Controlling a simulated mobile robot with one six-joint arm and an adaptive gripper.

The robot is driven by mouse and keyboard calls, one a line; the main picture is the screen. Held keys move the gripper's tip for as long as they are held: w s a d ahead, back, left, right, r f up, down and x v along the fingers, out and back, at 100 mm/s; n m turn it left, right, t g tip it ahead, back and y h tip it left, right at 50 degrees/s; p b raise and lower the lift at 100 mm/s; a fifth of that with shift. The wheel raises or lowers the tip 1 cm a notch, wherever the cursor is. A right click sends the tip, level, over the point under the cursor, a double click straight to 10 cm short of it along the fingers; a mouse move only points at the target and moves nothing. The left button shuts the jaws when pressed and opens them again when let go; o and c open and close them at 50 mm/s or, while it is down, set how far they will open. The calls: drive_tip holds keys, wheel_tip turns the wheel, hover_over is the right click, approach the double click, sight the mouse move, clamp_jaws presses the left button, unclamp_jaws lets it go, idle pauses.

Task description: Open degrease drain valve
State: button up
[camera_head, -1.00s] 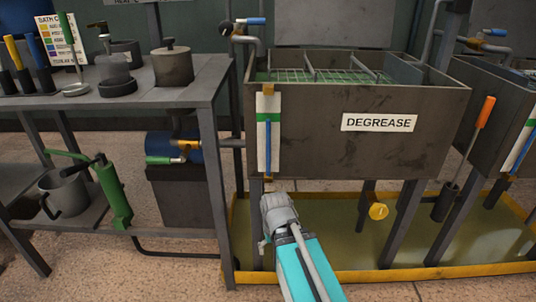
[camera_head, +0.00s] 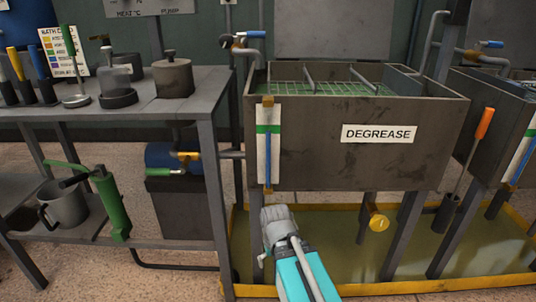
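The dark grey tank labelled DEGREASE (camera_head: 354,160) stands right of centre on legs. A round yellow fitting (camera_head: 378,221) shows on a pipe below it; I cannot tell whether it turns. A brass valve with a green lever (camera_head: 165,172) sits left of the tank, beside a pipe and a blue motor-like body. The lever lies roughly level. Neither part is labelled as the drain. The grey end of my arm, with my gripper (camera_head: 279,218), is in front of the tank's left leg, apart from both fittings. Its fingers cannot be made out.
A grey bench (camera_head: 130,103) with pots and handled tools stands at left. Its lower shelf holds a metal jug (camera_head: 64,204) and a green pump (camera_head: 113,205). A yellow-edged tray (camera_head: 430,284) lies under the tank. The floor in front of the bench is clear.

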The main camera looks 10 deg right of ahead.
wheel_tip(320, 180, up, 12)
drive_tip(key=p, duration=1.2)
drive_tip(key=shift+r, duration=0.2)
drive_tip(key=c, duration=0.5)
drive_tip(key=shift+c, duration=0.5)
